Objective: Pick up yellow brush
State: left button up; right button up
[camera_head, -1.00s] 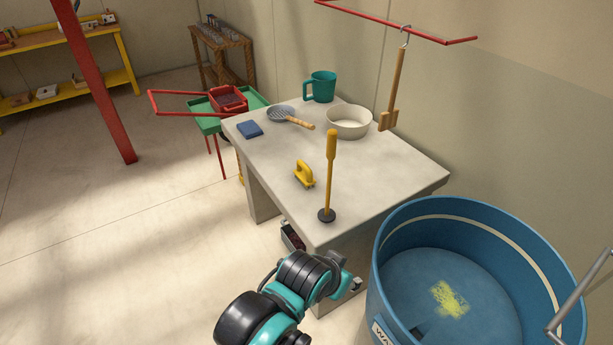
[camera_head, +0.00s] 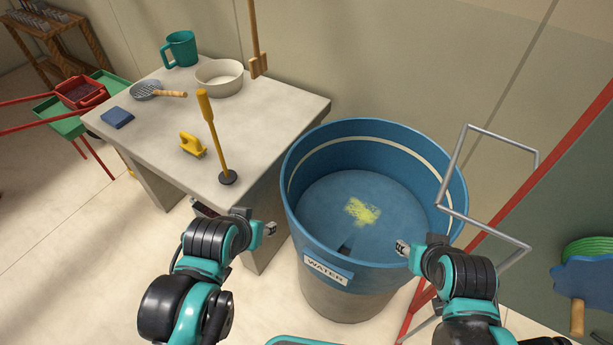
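A yellow brush-like block with a grip handle (camera_head: 193,146) sits on the near part of the pale table (camera_head: 275,120). A plunger-like tool with a yellow handle (camera_head: 213,135) and a dark round base stands upright just right of it. My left gripper (camera_head: 269,229) is beyond the table's near right corner, right of and below the yellow brush and apart from it. My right gripper (camera_head: 402,248) is at the front right rim of the blue tub. Neither visibly holds anything; their fingers are too small to tell open from shut.
The blue tub marked WATER (camera_head: 328,270) stands right of the table, with a yellow patch (camera_head: 362,211) inside. A white bowl (camera_head: 219,78), teal mug (camera_head: 181,49), strainer (camera_head: 146,91) and blue block (camera_head: 117,117) are on the table. A bent metal rod (camera_head: 490,222) rises at the right.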

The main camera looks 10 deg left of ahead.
aim_at(190, 144)
jog(key=j, duration=0.6)
jog(key=k+j, duration=0.15)
jog(key=j, duration=0.4)
jog(key=i+j, duration=0.4)
jog(key=i+j+z, duration=0.1)
jog(key=i+j, duration=0.3)
jog(key=i, duration=0.2)
